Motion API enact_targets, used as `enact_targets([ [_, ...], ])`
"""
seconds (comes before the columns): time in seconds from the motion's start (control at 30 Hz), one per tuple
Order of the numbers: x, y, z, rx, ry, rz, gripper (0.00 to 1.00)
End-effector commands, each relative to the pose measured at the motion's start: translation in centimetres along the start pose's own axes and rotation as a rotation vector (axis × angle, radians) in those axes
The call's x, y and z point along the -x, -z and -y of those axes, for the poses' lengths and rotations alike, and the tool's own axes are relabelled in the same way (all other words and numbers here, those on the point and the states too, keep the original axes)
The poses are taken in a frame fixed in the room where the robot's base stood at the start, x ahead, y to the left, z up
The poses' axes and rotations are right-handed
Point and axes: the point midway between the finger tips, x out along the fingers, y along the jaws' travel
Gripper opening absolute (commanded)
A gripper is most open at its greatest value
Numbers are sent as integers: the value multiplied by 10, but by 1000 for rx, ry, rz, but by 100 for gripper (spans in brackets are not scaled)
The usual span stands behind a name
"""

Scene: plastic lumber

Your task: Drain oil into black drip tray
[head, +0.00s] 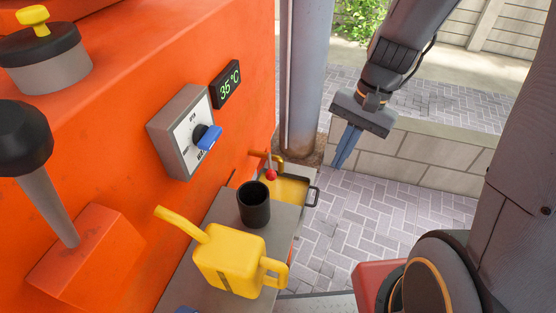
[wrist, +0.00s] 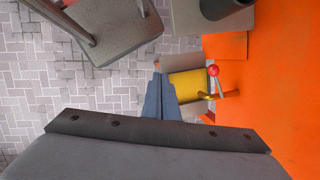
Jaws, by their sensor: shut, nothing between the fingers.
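A tray (head: 312,203) with a dark rim and side handle sits low by the orange machine, beyond the grey shelf. A yellow surface that looks like oil covers its inside; the tray also shows in the wrist view (wrist: 178,62). A drain valve (head: 256,154) with a brass-coloured body and a lever with a red knob (head: 271,175) sticks out above the tray. The knob also shows in the wrist view (wrist: 213,70). I cannot make out a falling stream. My gripper (head: 338,164) is shut and empty, in the air right of the tray, apart from valve and tray.
The orange machine (head: 130,130) fills the left, with a blue-handled dial box (head: 180,135) and a 35 °C display (head: 227,84). A black cup (head: 254,205) and yellow oil can (head: 228,262) stand on the grey shelf (head: 213,214).

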Motion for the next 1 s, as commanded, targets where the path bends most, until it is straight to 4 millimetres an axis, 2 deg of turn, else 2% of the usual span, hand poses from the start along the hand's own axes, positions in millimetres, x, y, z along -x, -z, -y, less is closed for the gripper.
enact_targets([
  [0.1, -11, 22, 24, -292, 94, 123, 0],
  [0.2, -18, 42, 44, -499, 168, 215, 0],
  [0.4, -26, 73, 70, -766, 271, 344, 0],
  [0.5, -28, 81, 75, -821, 295, 372, 0],
  [0.67, -38, 81, 82, -842, 303, 384, 0],
  [1.0, -92, 67, 106, -838, 299, 384, 0],
])
